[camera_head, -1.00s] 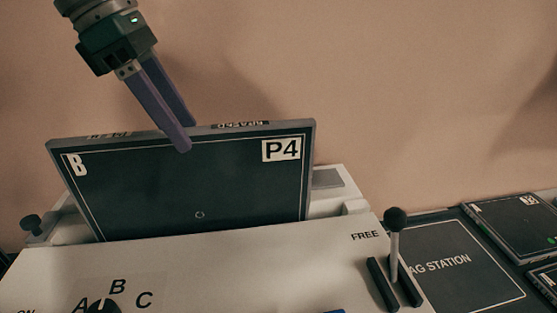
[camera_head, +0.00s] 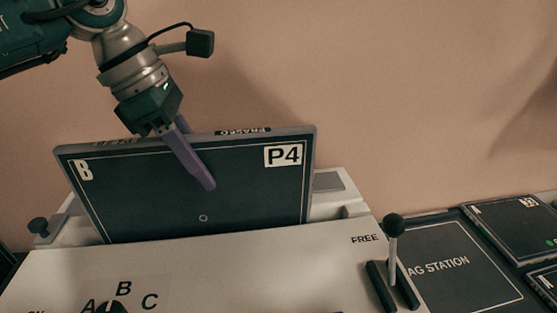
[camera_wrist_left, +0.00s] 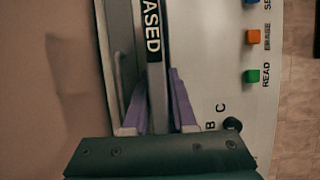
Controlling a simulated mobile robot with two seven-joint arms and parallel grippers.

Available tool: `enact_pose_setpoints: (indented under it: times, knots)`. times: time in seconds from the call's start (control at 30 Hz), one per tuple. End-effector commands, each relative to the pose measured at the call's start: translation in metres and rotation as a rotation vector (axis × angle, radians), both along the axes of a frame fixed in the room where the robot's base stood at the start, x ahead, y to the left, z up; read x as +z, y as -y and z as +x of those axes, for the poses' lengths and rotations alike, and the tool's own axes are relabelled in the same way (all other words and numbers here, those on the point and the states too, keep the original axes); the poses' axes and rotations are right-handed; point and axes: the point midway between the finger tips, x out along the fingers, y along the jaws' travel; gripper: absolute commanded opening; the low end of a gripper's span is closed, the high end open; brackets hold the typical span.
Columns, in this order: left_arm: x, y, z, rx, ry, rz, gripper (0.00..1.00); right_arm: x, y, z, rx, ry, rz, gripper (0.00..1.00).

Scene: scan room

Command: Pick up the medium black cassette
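The black cassette (camera_head: 250,190), marked B and P4 with a grey rim, stands upright and leans slightly back in the white machine. My left gripper (camera_head: 195,155) comes down over its top edge, with one purple finger in front of the face and the other mostly hidden behind. In the left wrist view the two fingers (camera_wrist_left: 157,105) lie on either side of the cassette's labelled edge (camera_wrist_left: 153,60). They look open around it; firm contact is not visible. My right gripper is in neither view.
The white machine (camera_head: 240,260) has a lever (camera_head: 393,245) at right, a lettered dial and coloured buttons (camera_wrist_left: 252,37). More black cassettes (camera_head: 515,225) lie at right beside a dark station mat (camera_head: 455,265). A plain wall stands behind.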

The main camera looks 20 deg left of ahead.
Motion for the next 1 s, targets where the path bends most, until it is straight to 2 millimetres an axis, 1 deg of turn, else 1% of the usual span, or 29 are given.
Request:
enact_pose_setpoints:
  times: [0.03, 0.2, 1.0]
  knots:
    - [0.0002, 0.0, 0.0001, 0.0, 0.0, 0.0, 0.18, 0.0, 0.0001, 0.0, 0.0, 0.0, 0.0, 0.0]
    - [0.0003, -0.0001, 0.0001, 0.0, 0.0, 0.0, 0.0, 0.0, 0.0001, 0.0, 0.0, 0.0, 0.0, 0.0]
    - [0.0007, 0.0, 0.0001, 0.0, 0.001, -0.001, 0.0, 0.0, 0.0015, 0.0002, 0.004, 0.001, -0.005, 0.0]
